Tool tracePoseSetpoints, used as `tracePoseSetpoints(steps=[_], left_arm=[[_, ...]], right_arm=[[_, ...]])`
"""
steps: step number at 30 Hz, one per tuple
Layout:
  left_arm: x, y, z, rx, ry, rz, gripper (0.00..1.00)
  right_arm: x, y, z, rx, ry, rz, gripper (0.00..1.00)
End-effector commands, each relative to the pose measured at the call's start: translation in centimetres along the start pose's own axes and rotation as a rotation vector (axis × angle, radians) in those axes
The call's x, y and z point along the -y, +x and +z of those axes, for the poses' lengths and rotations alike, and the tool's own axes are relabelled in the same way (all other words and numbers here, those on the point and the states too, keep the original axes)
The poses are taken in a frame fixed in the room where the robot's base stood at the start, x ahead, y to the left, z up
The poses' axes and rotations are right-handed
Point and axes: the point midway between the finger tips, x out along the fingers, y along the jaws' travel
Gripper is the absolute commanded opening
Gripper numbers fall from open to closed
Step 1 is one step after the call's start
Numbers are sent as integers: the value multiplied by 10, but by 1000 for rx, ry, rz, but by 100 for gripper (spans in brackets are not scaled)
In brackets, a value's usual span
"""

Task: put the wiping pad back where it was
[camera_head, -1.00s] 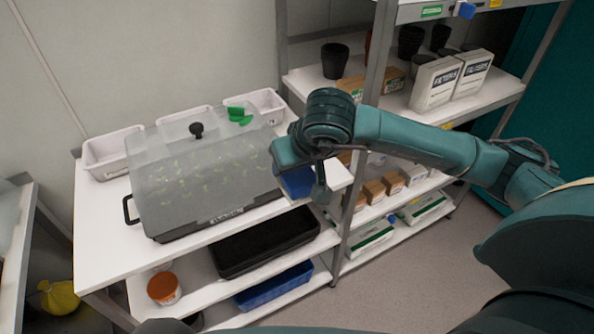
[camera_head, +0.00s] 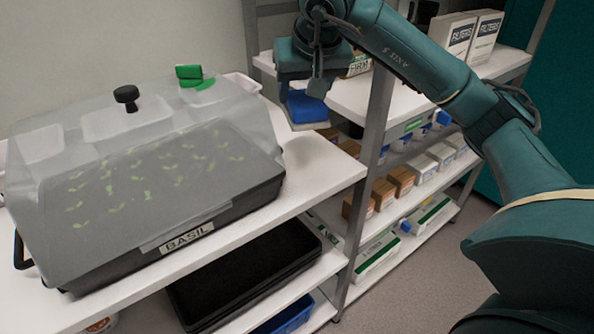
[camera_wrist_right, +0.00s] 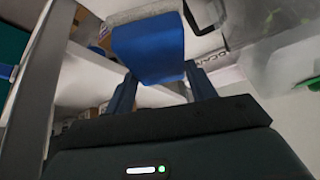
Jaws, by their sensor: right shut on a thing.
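The wiping pad has a blue body (camera_head: 306,106) and a pale underside. My right gripper (camera_head: 304,88) is shut on it and holds it above the right end of the white bench top, just right of the basil propagator. In the right wrist view the blue block (camera_wrist_right: 148,48) sits between the two fingers of my right gripper (camera_wrist_right: 160,88), its pale grey face turned away from the palm. I cannot tell from the head view whether the pad touches the bench top. My left gripper is not in view.
A tray with a clear domed lid labelled BASIL (camera_head: 150,185) fills the left of the bench top (camera_head: 318,170). Green clips (camera_head: 190,76) show behind the lid. A grey rack post (camera_head: 372,150) stands close right of the pad. Shelves with boxes (camera_head: 458,36) lie beyond.

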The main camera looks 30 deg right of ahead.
Motion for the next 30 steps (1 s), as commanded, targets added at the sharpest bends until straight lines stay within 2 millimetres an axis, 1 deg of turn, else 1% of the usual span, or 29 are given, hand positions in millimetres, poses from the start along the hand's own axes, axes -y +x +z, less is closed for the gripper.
tracePoseSetpoints(steps=[1, 5, 9, 12, 19, 24, 26, 30], left_arm=[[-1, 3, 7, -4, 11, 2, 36], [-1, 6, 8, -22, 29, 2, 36], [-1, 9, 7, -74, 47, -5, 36], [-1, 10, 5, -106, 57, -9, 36], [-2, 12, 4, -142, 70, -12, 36], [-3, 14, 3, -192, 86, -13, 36], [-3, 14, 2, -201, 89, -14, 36], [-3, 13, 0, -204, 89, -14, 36]], right_arm=[[-1, 7, 4, -2, 2, 0, 19], [-2, 18, 11, 2, 3, 1, 19], [-2, 41, 25, 4, 2, 2, 19], [-2, 54, 33, 3, 2, 1, 19], [-2, 69, 42, 2, 3, 1, 19], [-2, 91, 55, 3, 3, 1, 19], [-2, 94, 56, 0, 3, -1, 19], [-2, 92, 55, -1, 3, -1, 19]])
